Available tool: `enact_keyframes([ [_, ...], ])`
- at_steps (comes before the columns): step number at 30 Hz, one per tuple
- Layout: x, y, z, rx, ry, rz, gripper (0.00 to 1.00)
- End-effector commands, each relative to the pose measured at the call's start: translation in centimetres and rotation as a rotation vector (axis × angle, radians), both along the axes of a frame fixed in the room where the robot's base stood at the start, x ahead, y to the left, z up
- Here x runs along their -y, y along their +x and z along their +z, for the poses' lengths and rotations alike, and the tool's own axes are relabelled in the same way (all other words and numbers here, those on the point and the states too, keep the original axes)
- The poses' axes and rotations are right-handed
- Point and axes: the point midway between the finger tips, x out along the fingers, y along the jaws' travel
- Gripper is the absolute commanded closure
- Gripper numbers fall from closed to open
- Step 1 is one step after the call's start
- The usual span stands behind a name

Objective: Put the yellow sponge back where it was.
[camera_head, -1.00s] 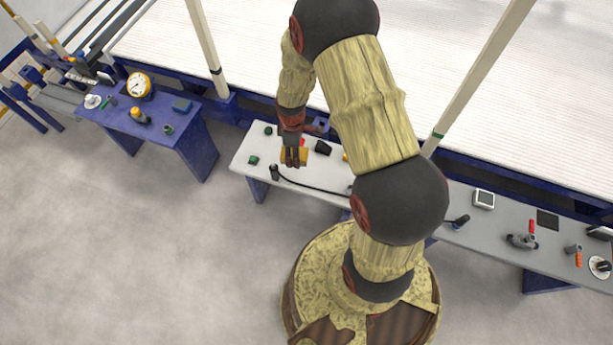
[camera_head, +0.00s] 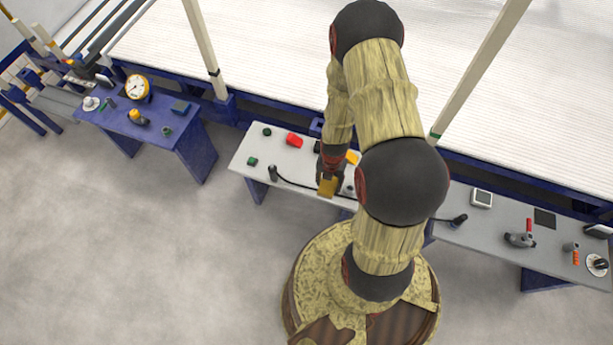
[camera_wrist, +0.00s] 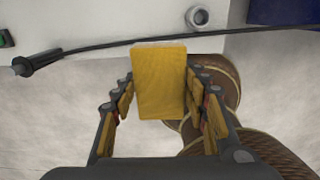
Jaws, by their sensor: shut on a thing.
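The yellow sponge (camera_wrist: 160,85) is held between the fingers of my gripper (camera_wrist: 160,110), in the middle of the wrist view. In the head view the sponge (camera_head: 327,187) shows at the end of my gripper (camera_head: 329,177), near the front edge of the grey-white table (camera_head: 243,161). My gripper is shut on the sponge. In the wrist view the sponge appears out past the table's front edge, with the floor around it. Its height over the table is hard to tell.
A black cable with a black handle (camera_wrist: 38,62) runs along the table front; the handle also shows in the head view (camera_head: 272,173). A round grey fitting (camera_wrist: 197,17) is close by. A red object (camera_head: 294,140) and green pieces (camera_head: 252,161) lie on the table's left part. A yellow object (camera_head: 352,157) lies right of my gripper.

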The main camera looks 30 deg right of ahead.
Motion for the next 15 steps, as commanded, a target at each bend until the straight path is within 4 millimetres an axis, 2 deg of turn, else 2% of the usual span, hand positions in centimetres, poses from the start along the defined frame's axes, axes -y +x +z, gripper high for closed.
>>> enact_keyframes([
  [9, -0.7, 6.9, -3.4, 0.002, -0.001, 0.004, 0.79],
  [11, -0.8, 8.2, -4.0, 0.002, -0.001, 0.003, 0.79],
  [15, -1.0, 10.2, -6.6, -0.001, 0.0, 0.002, 0.79],
])
